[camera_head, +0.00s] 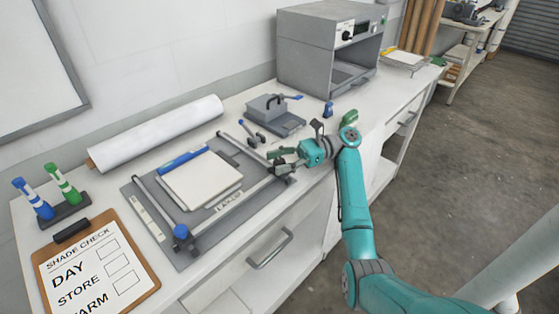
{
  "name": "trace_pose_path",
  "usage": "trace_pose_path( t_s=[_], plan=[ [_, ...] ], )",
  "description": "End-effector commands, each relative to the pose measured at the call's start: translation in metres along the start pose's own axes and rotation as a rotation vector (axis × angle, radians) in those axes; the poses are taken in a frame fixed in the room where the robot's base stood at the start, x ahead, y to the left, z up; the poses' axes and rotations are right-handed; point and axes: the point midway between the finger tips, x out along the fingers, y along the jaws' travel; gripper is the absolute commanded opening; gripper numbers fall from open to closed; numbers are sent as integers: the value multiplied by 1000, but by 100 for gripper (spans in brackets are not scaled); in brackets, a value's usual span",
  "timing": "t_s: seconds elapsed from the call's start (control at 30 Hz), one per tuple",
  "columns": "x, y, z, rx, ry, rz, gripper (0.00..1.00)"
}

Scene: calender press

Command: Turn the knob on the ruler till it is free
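A grey board (165,247) lies on the white bench with a metal frame on it. A ruler-like bar (228,204) with a label runs along its front side. A round blue knob (181,231) sits at the bar's near-left end. My gripper (279,160) is at the bar's right end, far from that blue knob. Its two dark fingertips are low, close to the end of the bar. The gripper hides what is at that end, so I cannot tell whether a knob is there or whether the fingers hold anything.
White sheets (203,186) with a blue strip lie inside the frame. Behind are a white roll (158,134), a grey block (268,107) and a grey cabinet machine (318,52). A clipboard (151,284) and a marker stand (64,215) are at left.

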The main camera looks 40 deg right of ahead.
Motion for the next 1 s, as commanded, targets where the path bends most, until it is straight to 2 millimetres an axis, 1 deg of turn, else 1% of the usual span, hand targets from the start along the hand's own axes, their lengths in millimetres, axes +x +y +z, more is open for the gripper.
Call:
trace_pose_path(
  t_s=[0.27,0.37,0.47,0.7,0.8,0.9,1.0],
  plan=[
    [0,0,2,-2,0,-1,60],
    [-1,0,7,-4,0,-1,60],
    [-1,0,20,-5,0,-1,60],
    [0,0,63,-6,1,-1,60],
    [0,0,79,-5,1,-1,60],
    [0,0,90,-3,0,0,60],
    [0,0,97,-2,0,-1,60]
  ],
)
